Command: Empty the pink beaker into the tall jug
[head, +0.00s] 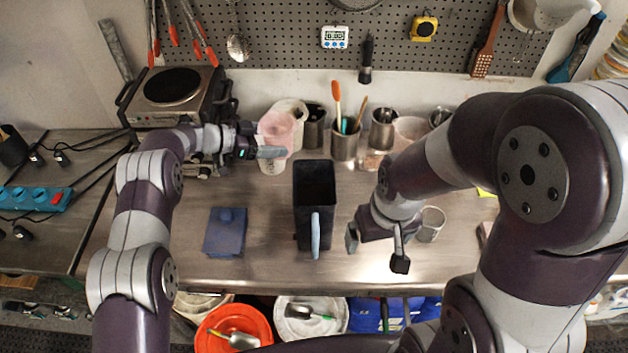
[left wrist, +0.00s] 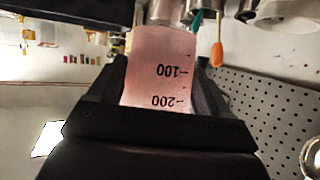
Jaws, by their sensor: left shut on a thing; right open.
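The pink beaker (head: 277,126) is at the back of the bench, left of the jug, and looks roughly upright. My left gripper (head: 266,151) is shut on it. In the left wrist view the beaker (left wrist: 160,62) sits between the fingers, its printed 100 and 200 marks showing. Its contents cannot be made out. The tall jug (head: 314,185), dark with a pale blue handle toward the front, stands mid-bench, apart from the beaker. The jug's inside looks dark. My right gripper (head: 376,251) is open and empty, right of the jug.
A blue box-like item (head: 225,232) lies left of the jug. A clear cup (head: 431,224) stands beside my right gripper. Metal utensil pots (head: 345,143) line the back, and a hot plate (head: 172,97) is at back left. Bare bench lies between the blue item and jug.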

